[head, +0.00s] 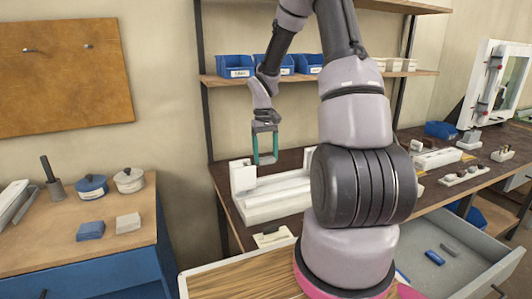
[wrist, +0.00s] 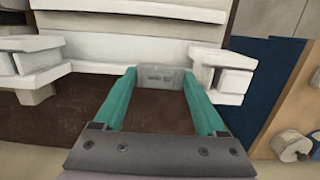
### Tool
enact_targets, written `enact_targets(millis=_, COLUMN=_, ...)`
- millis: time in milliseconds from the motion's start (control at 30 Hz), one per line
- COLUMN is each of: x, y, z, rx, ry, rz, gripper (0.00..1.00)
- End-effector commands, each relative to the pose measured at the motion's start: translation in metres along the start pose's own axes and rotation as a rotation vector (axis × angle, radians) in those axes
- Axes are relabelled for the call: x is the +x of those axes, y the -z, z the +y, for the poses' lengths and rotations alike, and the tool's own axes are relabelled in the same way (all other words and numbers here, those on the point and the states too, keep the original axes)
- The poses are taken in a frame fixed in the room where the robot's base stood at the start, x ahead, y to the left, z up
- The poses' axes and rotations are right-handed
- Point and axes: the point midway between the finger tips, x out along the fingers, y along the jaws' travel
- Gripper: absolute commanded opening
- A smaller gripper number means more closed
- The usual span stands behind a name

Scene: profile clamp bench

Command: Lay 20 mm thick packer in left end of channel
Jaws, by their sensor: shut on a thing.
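My gripper (head: 265,160), with teal fingers, hangs over the bench near the channel's left end in the head view. In the wrist view my gripper (wrist: 160,80) is shut on a small pale grey packer (wrist: 160,76) with faint marking on its face, held between the fingertips. The packer is hard to make out in the head view. The long white channel (head: 275,203) lies on the dark bench, with a white upright block (head: 243,175) at its left end. White channel parts (wrist: 130,50) also fill the top of the wrist view. My arm hides the channel's right part.
A small white fixture (head: 272,237) sits at the bench front. Blue bins (head: 235,66) stand on the shelf above. The left table holds a blue block (head: 90,231), a pale block (head: 128,222) and pots. An open drawer (head: 470,235) is at right.

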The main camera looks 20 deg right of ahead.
Motion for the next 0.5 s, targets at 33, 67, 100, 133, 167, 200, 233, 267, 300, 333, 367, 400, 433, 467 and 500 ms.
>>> enact_targets(millis=33, x=0.002, y=0.0, z=0.0, rx=0.0, ry=0.0, rz=-0.001, gripper=0.22)
enact_targets(millis=67, x=0.003, y=0.0, z=0.0, rx=-0.001, ry=0.0, rz=-0.001, gripper=0.22)
enact_targets(millis=100, x=0.004, y=0.0, z=0.0, rx=-0.001, ry=0.0, rz=-0.001, gripper=0.22)
enact_targets(millis=133, x=0.005, y=0.0, z=0.0, rx=-0.001, ry=0.0, rz=-0.001, gripper=0.22)
enact_targets(millis=167, x=0.006, y=0.001, z=0.0, rx=-0.001, ry=0.0, rz=0.0, gripper=0.22)
enact_targets(millis=200, x=0.007, y=0.001, z=0.0, rx=-0.002, ry=0.0, rz=0.0, gripper=0.22)
enact_targets(millis=233, x=0.008, y=0.001, z=0.0, rx=-0.002, ry=0.0, rz=0.0, gripper=0.22)
enact_targets(millis=267, x=0.009, y=0.001, z=0.0, rx=-0.002, ry=0.0, rz=0.0, gripper=0.22)
enact_targets(millis=300, x=0.01, y=0.001, z=0.0, rx=-0.002, ry=0.0, rz=0.0, gripper=0.22)
enact_targets(millis=333, x=0.011, y=0.001, z=0.0, rx=-0.002, ry=0.0, rz=0.0, gripper=0.22)
enact_targets(millis=367, x=0.011, y=0.001, z=0.0, rx=-0.002, ry=0.0, rz=0.0, gripper=0.22)
enact_targets(millis=400, x=0.013, y=0.001, z=0.0, rx=-0.001, ry=0.0, rz=-0.001, gripper=0.22)
enact_targets(millis=433, x=0.014, y=0.001, z=0.0, rx=-0.001, ry=0.0, rz=-0.001, gripper=0.22)
enact_targets(millis=467, x=0.015, y=0.002, z=0.0, rx=-0.001, ry=0.0, rz=0.0, gripper=0.22)
enact_targets(millis=500, x=0.016, y=0.002, z=0.0, rx=-0.001, ry=0.0, rz=0.0, gripper=0.22)
